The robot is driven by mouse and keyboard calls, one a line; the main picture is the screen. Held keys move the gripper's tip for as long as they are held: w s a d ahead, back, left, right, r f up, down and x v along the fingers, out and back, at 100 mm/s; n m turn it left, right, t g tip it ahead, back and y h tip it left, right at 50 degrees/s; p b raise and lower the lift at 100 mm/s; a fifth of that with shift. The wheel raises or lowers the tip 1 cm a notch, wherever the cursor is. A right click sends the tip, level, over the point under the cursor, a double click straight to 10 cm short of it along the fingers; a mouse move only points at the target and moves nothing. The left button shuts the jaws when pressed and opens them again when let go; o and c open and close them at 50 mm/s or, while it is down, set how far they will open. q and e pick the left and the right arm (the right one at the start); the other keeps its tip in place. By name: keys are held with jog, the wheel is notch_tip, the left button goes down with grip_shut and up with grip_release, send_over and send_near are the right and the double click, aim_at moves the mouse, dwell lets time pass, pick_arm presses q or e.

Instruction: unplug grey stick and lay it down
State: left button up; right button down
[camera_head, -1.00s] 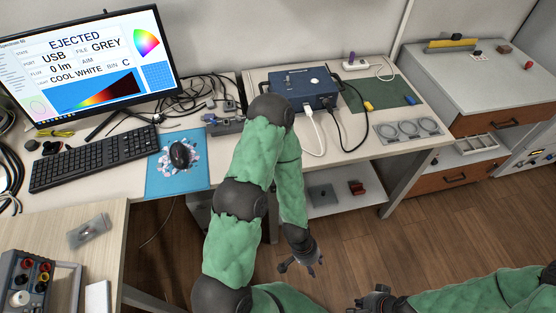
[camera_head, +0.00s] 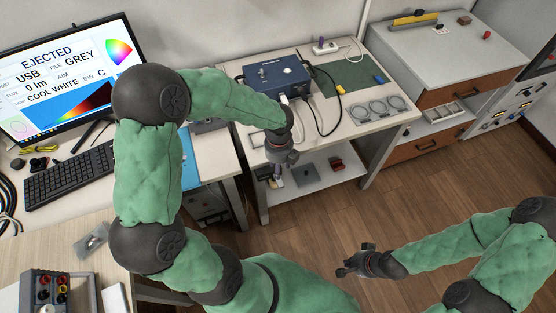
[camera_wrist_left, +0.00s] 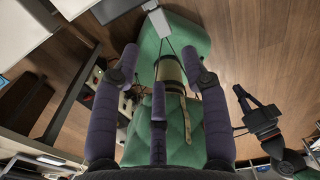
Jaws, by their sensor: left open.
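I cannot make out the grey stick in either current view; my left arm covers much of the desk area right of the keyboard. A sliver of a grey device (camera_head: 208,126) shows behind that arm. The monitor (camera_head: 62,75) reads EJECTED, USB, FILE GREY, 0 lm, COOL WHITE, BIN C. My left gripper (camera_head: 277,178) hangs pointing down in front of the workbench edge. In the left wrist view its purple fingers (camera_wrist_left: 160,66) are apart with nothing between them.
A blue box (camera_head: 270,76) with cables stands on the workbench (camera_head: 345,125), beside a green mat (camera_head: 352,78) and a grey plate with three rings (camera_head: 377,108). The keyboard (camera_head: 68,177) is left of my arm. Floor (camera_head: 410,200) is open at right.

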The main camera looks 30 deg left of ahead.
aim_at(278, 182)
pick_arm(q)
jog(key=f+b, duration=0.5)
jog(key=f, duration=0.5)
jog(key=shift+a+f, duration=0.15)
jog(key=shift+a, duration=0.05)
jog(key=shift+m, duration=0.3)
grip_shut()
